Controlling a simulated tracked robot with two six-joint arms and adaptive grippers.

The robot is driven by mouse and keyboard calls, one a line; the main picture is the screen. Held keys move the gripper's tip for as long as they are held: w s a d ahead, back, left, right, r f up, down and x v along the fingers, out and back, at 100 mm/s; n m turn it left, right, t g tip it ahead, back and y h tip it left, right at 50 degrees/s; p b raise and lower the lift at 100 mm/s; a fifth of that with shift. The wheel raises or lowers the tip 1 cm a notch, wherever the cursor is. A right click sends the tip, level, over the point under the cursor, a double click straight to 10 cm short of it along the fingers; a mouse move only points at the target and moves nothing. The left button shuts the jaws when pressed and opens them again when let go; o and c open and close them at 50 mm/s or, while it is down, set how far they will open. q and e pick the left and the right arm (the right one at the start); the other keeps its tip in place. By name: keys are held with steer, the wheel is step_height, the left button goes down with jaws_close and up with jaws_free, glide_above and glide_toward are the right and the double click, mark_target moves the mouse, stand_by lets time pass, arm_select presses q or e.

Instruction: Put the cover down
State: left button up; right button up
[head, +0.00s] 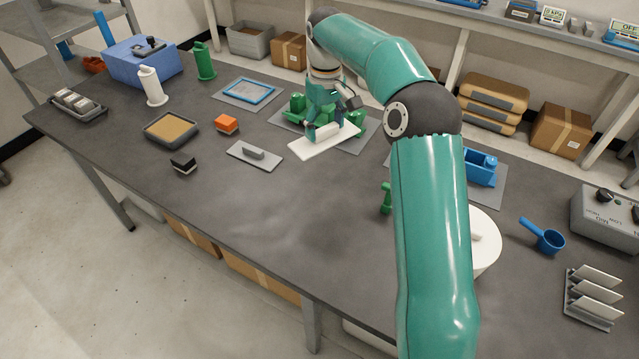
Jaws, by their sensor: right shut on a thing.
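A flat white cover (318,143) with a raised block-like grip on top is at the upper middle of the table. My right gripper (330,122) reaches down from the far side and is shut on the cover's grip. The cover is at the front edge of a grey mat (350,147) with green parts (298,103) on it. I cannot tell whether the cover touches the mat or table or hangs just above. The gripper hides part of the green parts. My left gripper is not in view.
A grey plate with a handle (240,152) lies left of the cover, near an orange block (226,123) and a tan-filled tray (170,129). A blue part (481,167) and a blue scoop (549,241) are on the right. The table's front middle is clear.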

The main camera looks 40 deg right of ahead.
glide_above(324, 187)
step_height(324, 187, down, 13)
steer(key=shift+r+p, duration=0.2)
steer(key=shift+p, duration=0.15)
step_height(324, 187, down, 4)
steer(key=shift+f+p, duration=0.15)
steer(key=shift+p, duration=0.15)
steer(key=shift+f, duration=0.2)
steer(key=o, duration=1.2)
steer(key=shift+r, duration=0.1)
